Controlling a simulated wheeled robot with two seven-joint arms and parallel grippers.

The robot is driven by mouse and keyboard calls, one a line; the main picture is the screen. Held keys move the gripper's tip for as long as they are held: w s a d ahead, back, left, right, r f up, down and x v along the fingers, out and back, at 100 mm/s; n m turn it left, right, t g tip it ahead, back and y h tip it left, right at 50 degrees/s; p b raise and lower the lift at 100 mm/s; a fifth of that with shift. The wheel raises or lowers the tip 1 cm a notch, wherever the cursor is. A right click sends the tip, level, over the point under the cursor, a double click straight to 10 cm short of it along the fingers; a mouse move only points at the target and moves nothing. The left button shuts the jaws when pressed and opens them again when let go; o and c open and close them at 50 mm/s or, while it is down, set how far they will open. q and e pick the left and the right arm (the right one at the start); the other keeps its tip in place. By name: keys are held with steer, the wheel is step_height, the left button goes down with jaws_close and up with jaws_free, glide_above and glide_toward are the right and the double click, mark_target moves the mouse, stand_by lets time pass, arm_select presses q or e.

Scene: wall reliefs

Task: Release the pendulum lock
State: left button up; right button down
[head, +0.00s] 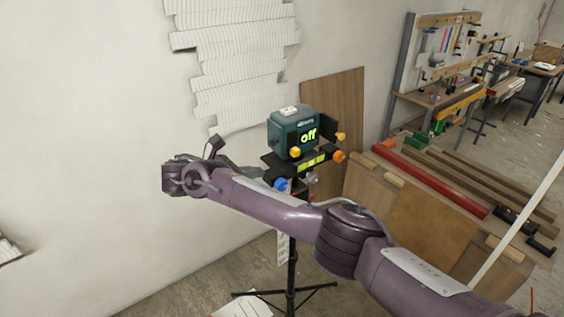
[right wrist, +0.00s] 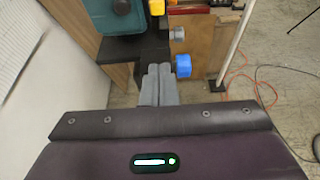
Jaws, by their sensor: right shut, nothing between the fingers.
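A dark green laser-level box (head: 292,135) with a lit "off" display sits on a black platform (head: 318,166) on a tripod. A yellow-orange knob (head: 295,152) is on its front, and orange knobs (head: 339,156) are at its right. A blue knob (head: 281,184) and a grey knob (head: 312,178) sit below the platform. Which part is the pendulum lock I cannot tell. My right gripper (head: 257,173) is shut and empty beside the platform's left end. In the right wrist view its fingertips (right wrist: 159,68) are just left of the blue knob (right wrist: 183,65); contact is unclear. My left gripper is not in view.
The tripod (head: 291,270) stands on the floor near the white wall with a ribbed white relief (head: 235,60). A wooden board (head: 340,100) leans behind the box. Stacked planks and a red beam (head: 430,180) lie to the right, with workbenches behind.

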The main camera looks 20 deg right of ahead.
mark_target(282, 172)
steer(key=shift+s+d+r+h, duration=0.1)
steer(key=shift+d+r+h, duration=0.1)
steer(key=shift+r, duration=0.4)
steer(key=shift+d+r+h, duration=0.15)
steer(key=shift+r+h, duration=0.05)
steer(key=shift+r, duration=0.35)
steer(key=shift+a, duration=0.2)
steer(key=b+x, duration=0.2)
steer(key=b, duration=0.1)
steer(key=b+x, duration=0.2)
steer(key=x, duration=0.1)
steer(key=shift+f+b, duration=0.4)
steer(key=d+p, duration=0.1)
steer(key=w+d+p, duration=0.1)
steer(key=d, duration=0.1)
steer(key=shift+w+d+f, duration=0.1)
steer(key=shift+d, duration=0.1)
steer(key=shift+w+d+f+p, duration=0.15)
steer(key=shift+d+f+p, duration=0.1)
steer(key=shift+d+p, duration=0.25)
steer(key=shift+w+d+f, duration=0.1)
steer(key=shift+f, duration=0.05)
